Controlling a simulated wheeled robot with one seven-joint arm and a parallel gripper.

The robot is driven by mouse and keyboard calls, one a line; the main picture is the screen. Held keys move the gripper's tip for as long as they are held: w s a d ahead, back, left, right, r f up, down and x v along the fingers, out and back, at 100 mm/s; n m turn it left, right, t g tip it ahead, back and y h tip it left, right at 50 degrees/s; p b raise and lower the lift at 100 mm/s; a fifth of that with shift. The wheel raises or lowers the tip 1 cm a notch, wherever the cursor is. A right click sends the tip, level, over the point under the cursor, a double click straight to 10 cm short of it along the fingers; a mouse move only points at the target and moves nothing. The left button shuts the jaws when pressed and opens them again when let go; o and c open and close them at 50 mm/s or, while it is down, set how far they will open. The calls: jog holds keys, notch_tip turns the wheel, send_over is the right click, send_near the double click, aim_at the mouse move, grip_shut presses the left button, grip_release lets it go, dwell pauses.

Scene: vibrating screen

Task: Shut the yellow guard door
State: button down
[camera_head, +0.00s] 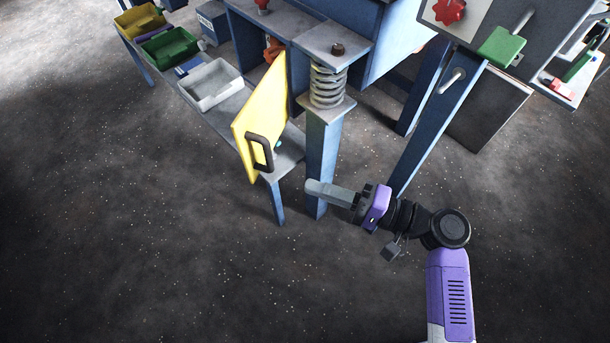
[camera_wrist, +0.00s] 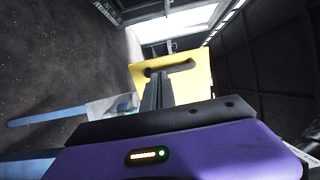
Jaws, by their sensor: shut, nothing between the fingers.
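The yellow guard door (camera_head: 263,105) stands open in the head view, swung out edge-on from the blue machine frame. Its dark bar handle (camera_head: 262,152) is on the near face, toward the lower end. My gripper (camera_head: 312,190) is shut and empty, to the right of the handle and lower in the picture, apart from the door. In the wrist view the door (camera_wrist: 200,75) is ahead, with its handle (camera_wrist: 172,68) just beyond my gripper's closed fingers (camera_wrist: 157,88). The fingertips overlap the handle there; I cannot tell the exact gap.
A blue post with a coil spring (camera_head: 328,86) stands right of the door, close to my gripper. A grey shelf (camera_head: 290,150) runs beside the door, with a white bin (camera_head: 212,84), a green bin (camera_head: 168,48) and a yellow bin (camera_head: 139,21). The floor at left is clear.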

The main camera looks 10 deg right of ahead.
aim_at(247, 165)
jog(key=b+x, duration=0.1)
jog(key=x, duration=1.1)
jog(key=shift+a, duration=0.2)
jog(key=shift+w, duration=0.1)
jog(key=shift+a, duration=0.1)
